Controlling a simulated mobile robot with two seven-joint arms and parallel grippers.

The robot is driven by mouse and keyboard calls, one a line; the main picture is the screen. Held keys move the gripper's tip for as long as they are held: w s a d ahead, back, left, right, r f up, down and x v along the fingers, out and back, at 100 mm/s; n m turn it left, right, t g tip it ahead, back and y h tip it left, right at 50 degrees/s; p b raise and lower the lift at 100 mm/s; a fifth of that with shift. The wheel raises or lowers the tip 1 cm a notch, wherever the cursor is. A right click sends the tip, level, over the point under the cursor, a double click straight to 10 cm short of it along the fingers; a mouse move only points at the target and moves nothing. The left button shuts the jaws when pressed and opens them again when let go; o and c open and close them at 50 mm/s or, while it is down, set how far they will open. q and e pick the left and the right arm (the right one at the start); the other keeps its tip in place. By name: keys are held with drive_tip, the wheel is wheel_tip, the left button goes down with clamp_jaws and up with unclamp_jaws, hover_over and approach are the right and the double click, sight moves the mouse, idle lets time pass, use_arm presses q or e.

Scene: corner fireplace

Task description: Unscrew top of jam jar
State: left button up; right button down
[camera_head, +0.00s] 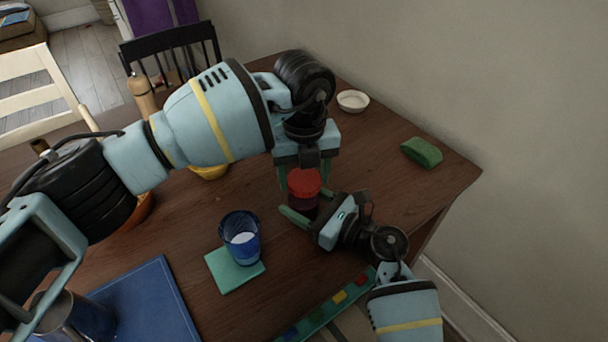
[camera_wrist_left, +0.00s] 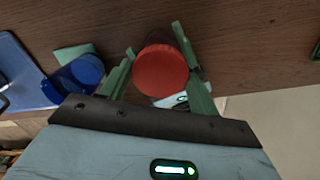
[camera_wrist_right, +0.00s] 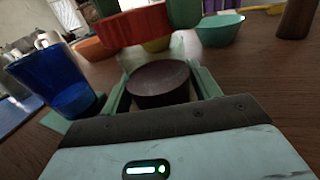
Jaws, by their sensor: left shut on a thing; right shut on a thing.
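The jam jar (camera_head: 300,208) is dark and stands near the table's right end. My right gripper (camera_head: 308,206) is shut around its body from the right. In the right wrist view the jar's round dark purple top (camera_wrist_right: 158,78) shows uncovered between the fingers. The red lid (camera_head: 304,183) is held above the jar by my left gripper (camera_head: 305,176), which reaches down from above with a finger on each side. In the right wrist view the lid (camera_wrist_right: 130,27) hangs over the jar with a gap between them. The left wrist view shows the lid (camera_wrist_left: 160,71) from above.
A blue cup (camera_head: 239,240) stands on a green square coaster (camera_head: 232,274) left of the jar. A green sponge (camera_head: 421,152) and small white bowl (camera_head: 352,100) lie towards the wall. A blue mat (camera_head: 145,305) lies at front left. The table edge is close on the right.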

sight(304, 179)
use_arm(q)
drive_tip(key=shift+r, duration=0.1)
drive_tip(key=shift+r, duration=1.95)
use_arm(e)
drive_tip(key=shift+c, duration=1.4)
unclamp_jaws()
use_arm(q)
drive_tip(key=shift+f, duration=0.45)
use_arm(e)
drive_tip(key=v, duration=1.2)
